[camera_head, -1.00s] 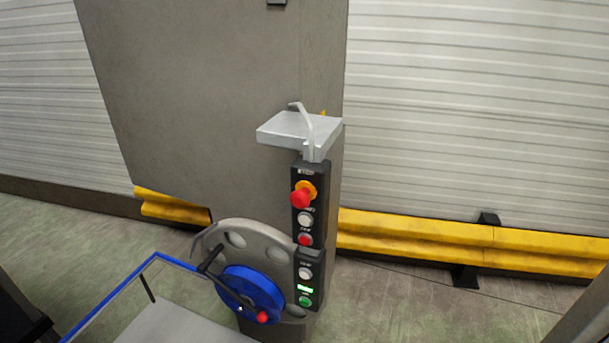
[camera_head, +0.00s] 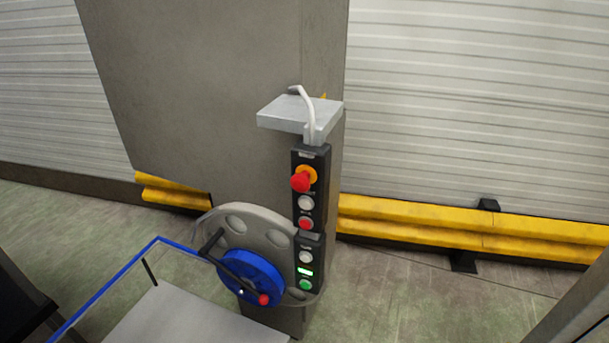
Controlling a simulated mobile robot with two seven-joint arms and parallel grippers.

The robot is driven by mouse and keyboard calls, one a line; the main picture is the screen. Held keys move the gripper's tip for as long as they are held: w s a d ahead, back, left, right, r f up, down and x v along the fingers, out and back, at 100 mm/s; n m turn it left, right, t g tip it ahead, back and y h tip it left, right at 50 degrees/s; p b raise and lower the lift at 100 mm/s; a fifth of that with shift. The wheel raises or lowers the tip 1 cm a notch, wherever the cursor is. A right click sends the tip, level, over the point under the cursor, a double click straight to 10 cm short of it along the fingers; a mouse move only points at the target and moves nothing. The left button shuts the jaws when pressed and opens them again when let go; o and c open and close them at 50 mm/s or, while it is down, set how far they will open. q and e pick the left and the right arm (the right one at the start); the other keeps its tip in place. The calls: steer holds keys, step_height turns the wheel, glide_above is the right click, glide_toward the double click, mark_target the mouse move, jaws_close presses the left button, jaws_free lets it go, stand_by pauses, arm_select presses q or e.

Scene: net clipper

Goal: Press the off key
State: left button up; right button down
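A black control panel (camera_head: 312,238) stands upright on the narrow side of a grey machine post. From top to bottom it carries a red mushroom button (camera_head: 301,181) on an orange-yellow collar, a white button (camera_head: 306,203), a flat red button (camera_head: 306,223), a second white button (camera_head: 305,257), a lit green display (camera_head: 305,271) and a green button (camera_head: 306,285). The labels are too small to read, so I cannot tell which one is marked off. Nothing touches the panel. Neither of my grippers shows in the view.
A grey shelf (camera_head: 297,115) with a curved pale handle juts out above the panel. Left of it are a blue handwheel (camera_head: 252,277) with a red knob and a blue-railed platform (camera_head: 111,284). A yellow barrier (camera_head: 430,225) runs behind.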

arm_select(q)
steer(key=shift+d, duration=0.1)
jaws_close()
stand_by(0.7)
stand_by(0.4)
